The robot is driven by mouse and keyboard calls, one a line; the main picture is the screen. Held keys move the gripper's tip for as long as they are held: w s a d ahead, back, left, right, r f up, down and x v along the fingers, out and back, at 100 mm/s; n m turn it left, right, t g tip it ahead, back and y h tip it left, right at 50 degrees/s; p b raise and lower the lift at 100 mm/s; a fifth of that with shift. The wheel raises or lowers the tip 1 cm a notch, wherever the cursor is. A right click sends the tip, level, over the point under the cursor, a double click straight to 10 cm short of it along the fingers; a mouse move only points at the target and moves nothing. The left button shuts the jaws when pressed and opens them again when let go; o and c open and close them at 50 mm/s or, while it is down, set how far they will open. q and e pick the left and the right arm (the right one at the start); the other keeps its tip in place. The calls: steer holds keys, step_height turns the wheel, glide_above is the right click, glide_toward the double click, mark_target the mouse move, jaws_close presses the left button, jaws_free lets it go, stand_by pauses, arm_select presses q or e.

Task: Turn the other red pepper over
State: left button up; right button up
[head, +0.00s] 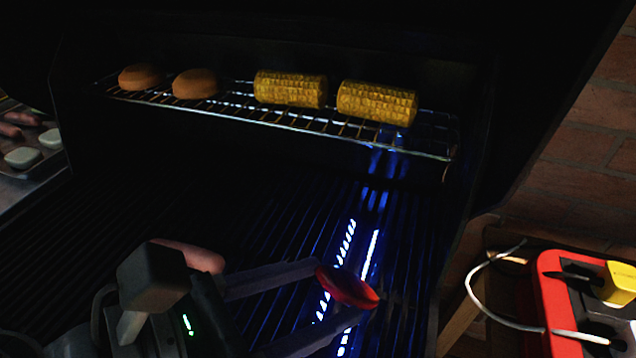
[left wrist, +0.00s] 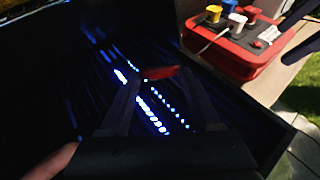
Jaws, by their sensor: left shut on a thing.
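A red pepper piece (head: 347,287) is between the fingertips of my left gripper (head: 342,293), over the lit right part of the dark grill grate (head: 250,225). The left gripper is shut on it. The pepper also shows in the left wrist view (left wrist: 160,72), at the ends of the two fingers. I cannot tell whether the pepper touches the bars. No second red pepper shows in either view. My right gripper is not in view.
A sausage (head: 190,256) lies behind my left gripper's body. The raised wire rack (head: 290,120) holds two buns (head: 195,83) and two corn pieces (head: 378,102). A red box (head: 560,305) with a yellow plug (head: 618,283) stands right of the grill.

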arm_select(q)
steer(key=shift+f+b, duration=0.6)
steer(key=shift+f, duration=0.35)
steer(key=o, duration=1.4)
steer(key=p+v, duration=0.1)
steer(key=v, duration=0.9)
steer(key=shift+p, duration=0.3)
